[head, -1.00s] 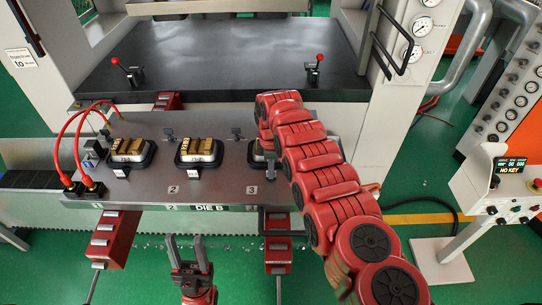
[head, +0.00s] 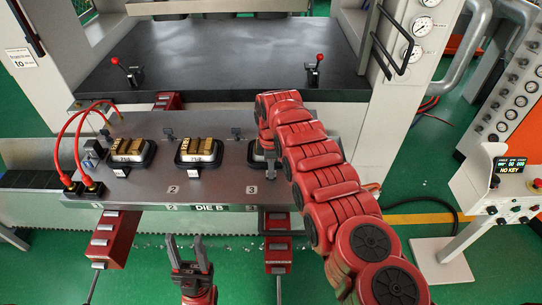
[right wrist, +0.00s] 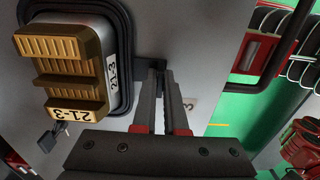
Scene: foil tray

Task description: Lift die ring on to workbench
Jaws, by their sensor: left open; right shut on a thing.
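A grey plate labelled DIE B (head: 215,185) lies in front of the press. It carries brass-topped die blocks on black bases: the left one (head: 128,150), the middle one (head: 198,150) and block 21-3 (right wrist: 65,60). I cannot tell which part is called the die ring. My right gripper (right wrist: 160,75) is beside block 21-3, low over the plate. It is shut on a small dark clip (right wrist: 150,72), mostly hidden between the fingers. In the head view my right arm hides most of that block. My left gripper (head: 187,245) is open and empty in front of the plate.
The dark press bed (head: 220,70) lies behind the plate, with red-knobbed levers (head: 120,64) on it. Red hoses (head: 70,140) arch over the plate's left end. Red rail arms (head: 112,240) project forward from under it. A control panel (head: 505,185) stands at right.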

